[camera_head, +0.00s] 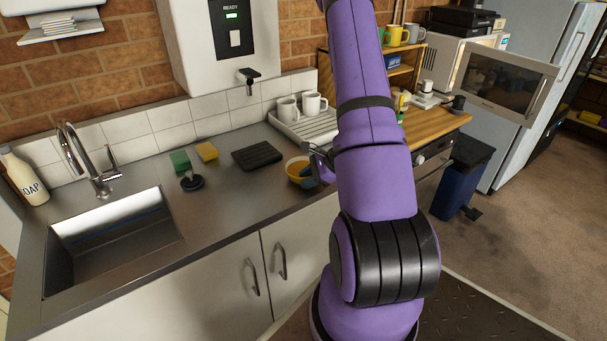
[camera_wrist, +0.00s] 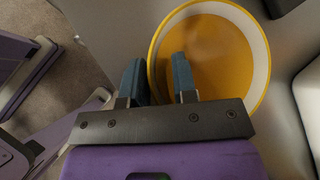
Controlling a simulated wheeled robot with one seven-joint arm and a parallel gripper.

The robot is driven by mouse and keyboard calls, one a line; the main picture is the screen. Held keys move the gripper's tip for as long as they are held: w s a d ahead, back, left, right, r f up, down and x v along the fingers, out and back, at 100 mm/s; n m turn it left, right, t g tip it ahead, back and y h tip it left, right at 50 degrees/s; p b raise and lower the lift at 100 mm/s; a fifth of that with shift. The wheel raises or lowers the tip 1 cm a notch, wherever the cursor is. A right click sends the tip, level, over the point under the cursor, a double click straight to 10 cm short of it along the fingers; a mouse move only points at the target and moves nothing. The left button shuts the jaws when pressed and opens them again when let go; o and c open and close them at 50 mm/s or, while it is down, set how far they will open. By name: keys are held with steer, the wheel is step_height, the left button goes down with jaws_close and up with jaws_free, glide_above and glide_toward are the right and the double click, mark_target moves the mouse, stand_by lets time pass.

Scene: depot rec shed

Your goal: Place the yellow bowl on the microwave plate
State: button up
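The yellow bowl (camera_head: 294,165) sits on the steel counter, right of the black mat, with a pale rim and yellow inside. My arm hides part of its right side. In the wrist view the bowl (camera_wrist: 225,65) fills the upper right. My gripper (camera_wrist: 157,68) is at the bowl's left edge there: one finger is outside the wall, the other over the inside, with a gap around the rim. My gripper also shows in the head view (camera_head: 314,168). The white microwave (camera_head: 440,58) stands at the back right with its door (camera_head: 503,84) swung open. Its plate cannot be seen.
White mugs (camera_head: 288,109) stand on a drying rack (camera_head: 310,130) behind the bowl. A black mat (camera_head: 257,156), sponges (camera_head: 207,151) and a sink (camera_head: 110,240) lie left. The open microwave door juts out before the fridge (camera_head: 525,60). A blue bin (camera_head: 455,188) stands below.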

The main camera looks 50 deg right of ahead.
steer(key=shift+w, duration=0.1)
jaws_close()
